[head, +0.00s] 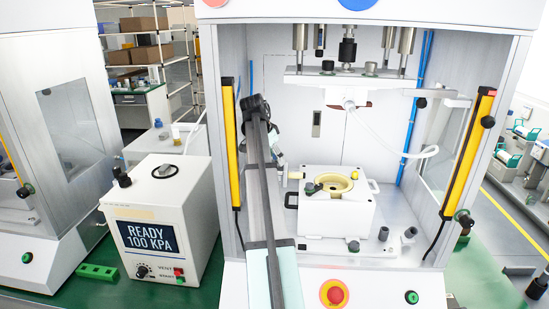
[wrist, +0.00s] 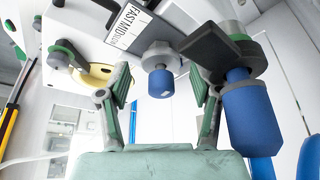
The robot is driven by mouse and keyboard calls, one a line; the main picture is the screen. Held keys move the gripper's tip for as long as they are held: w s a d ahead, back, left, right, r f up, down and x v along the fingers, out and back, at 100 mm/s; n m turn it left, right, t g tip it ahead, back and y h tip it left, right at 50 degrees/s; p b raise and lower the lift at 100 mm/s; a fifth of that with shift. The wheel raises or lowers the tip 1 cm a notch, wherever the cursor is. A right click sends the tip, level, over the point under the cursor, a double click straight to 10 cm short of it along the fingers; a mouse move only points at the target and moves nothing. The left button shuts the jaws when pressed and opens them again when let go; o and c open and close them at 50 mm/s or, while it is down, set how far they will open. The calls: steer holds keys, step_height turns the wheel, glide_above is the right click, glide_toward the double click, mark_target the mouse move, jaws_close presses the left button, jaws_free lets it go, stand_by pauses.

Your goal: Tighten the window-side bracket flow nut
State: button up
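In the wrist view a small blue ribbed nut (wrist: 161,84) on a grey collar hangs from a white body, centred between my fingers. My gripper (wrist: 162,95) is open, with a gap on both sides of this nut; whether the nut lies within finger reach is hard to tell. A larger blue cylinder (wrist: 252,118) on a dark bracket (wrist: 218,50) sits right of the right finger. I cannot tell for certain which is the window-side flow nut. In the head view my arm reaches into the press, left of the white fixture (head: 337,213), and mostly hides my gripper.
The fixture carries a yellow ring (head: 335,183), also in the wrist view (wrist: 94,76). The press head (head: 352,78) hangs above it. Yellow guard bars (head: 229,142) and (head: 468,153) flank the opening. A white control box (head: 165,215) reading "READY 100 KPA" stands left.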

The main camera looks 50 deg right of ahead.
steer(key=shift+w+a, duration=0.1)
steer(key=s+v, duration=0.1)
steer(key=v, duration=0.6)
steer(key=shift+w+r, duration=0.5)
